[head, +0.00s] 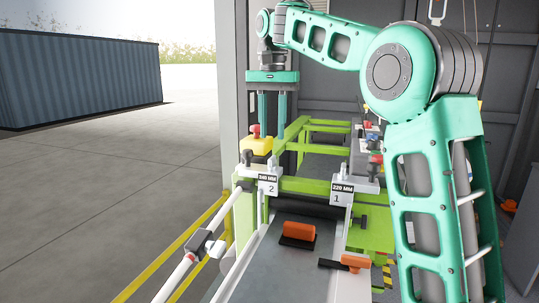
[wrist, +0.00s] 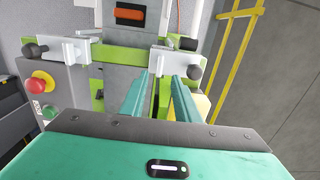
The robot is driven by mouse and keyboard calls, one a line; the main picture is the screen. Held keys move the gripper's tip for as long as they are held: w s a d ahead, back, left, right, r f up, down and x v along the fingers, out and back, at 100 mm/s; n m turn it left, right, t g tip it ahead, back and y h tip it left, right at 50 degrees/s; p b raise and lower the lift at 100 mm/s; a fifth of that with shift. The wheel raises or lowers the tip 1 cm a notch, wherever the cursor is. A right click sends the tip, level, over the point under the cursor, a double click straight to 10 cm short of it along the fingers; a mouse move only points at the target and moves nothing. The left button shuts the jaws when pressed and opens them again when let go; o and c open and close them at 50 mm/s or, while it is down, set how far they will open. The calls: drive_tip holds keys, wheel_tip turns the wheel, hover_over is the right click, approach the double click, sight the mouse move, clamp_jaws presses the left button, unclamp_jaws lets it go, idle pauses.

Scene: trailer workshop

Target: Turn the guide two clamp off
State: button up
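The guide two clamp is on a pale metal bracket with a plate marked 2 (head: 268,188), left of the work bed in the head view. A dark knob (head: 247,156) stands on its left end. In the wrist view the bracket (wrist: 170,61) lies just beyond my fingertips, with a black ball knob (wrist: 195,73) at its right. My gripper (head: 271,117) points down above and behind the bracket. In the wrist view the two teal fingers of my gripper (wrist: 160,82) are apart with nothing between them. I cannot tell the clamp's setting.
A similar bracket marked 1 (head: 342,190) stands right of guide two. A yellow box with a red button (head: 255,130) is close below my gripper. A white rail (head: 195,250) runs along the left.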

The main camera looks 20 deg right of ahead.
sight(272, 157)
wheel_tip(272, 157, down, 7)
drive_tip(key=shift+f, duration=0.15)
idle(0.4)
clamp_jaws()
